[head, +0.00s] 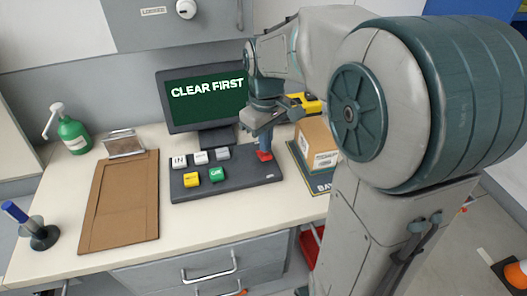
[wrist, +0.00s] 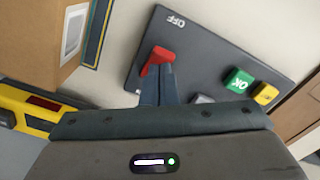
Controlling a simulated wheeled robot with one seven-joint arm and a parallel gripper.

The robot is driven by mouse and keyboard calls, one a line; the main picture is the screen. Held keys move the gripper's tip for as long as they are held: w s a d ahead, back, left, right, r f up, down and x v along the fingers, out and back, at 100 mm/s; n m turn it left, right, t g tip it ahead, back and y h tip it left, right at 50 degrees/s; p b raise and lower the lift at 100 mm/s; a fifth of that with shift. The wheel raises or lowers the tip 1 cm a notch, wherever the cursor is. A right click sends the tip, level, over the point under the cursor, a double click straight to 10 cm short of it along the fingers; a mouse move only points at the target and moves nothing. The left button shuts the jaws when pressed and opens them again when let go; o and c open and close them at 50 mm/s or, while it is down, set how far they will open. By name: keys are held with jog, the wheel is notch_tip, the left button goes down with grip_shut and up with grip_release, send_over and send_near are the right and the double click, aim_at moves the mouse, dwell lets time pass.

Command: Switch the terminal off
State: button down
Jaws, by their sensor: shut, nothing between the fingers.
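The terminal's screen (head: 207,98) is lit green and reads "CLEAR FIRST". Its dark keypad (head: 228,181) lies on the desk in front, with white, yellow and green keys. A red switch (head: 264,156) sits at the keypad's right end. In the wrist view the red switch (wrist: 157,60) is tilted, near the printed word "OFF". My gripper (head: 265,147) is shut and points down at the red switch. In the wrist view the fingertips (wrist: 160,70) overlap the switch's lower edge; I cannot tell if they touch it.
A cardboard box (head: 318,143) stands on a mat right of the keypad, with a yellow tool (head: 309,103) behind it. A cardboard sheet (head: 120,202), green bottle (head: 73,134) and pen holder (head: 40,236) are on the left. The front desk strip is clear.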

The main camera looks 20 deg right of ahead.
aim_at(265, 155)
jog(key=shift+f+b, duration=0.65)
jog(key=shift+f, duration=0.25)
dwell(0.3)
notch_tip(265, 155, up, 7)
jog(key=p, duration=0.5)
jog(key=shift+p, duration=0.4)
jog(key=shift+s, duration=0.1)
jog(key=s+f+m+t, duration=0.1)
jog(key=s+m+t, duration=0.2)
jog(key=s, duration=1.1)
jog(key=m, duration=0.3)
jog(key=shift+s+f, duration=0.15)
jog(key=shift+f, duration=0.15)
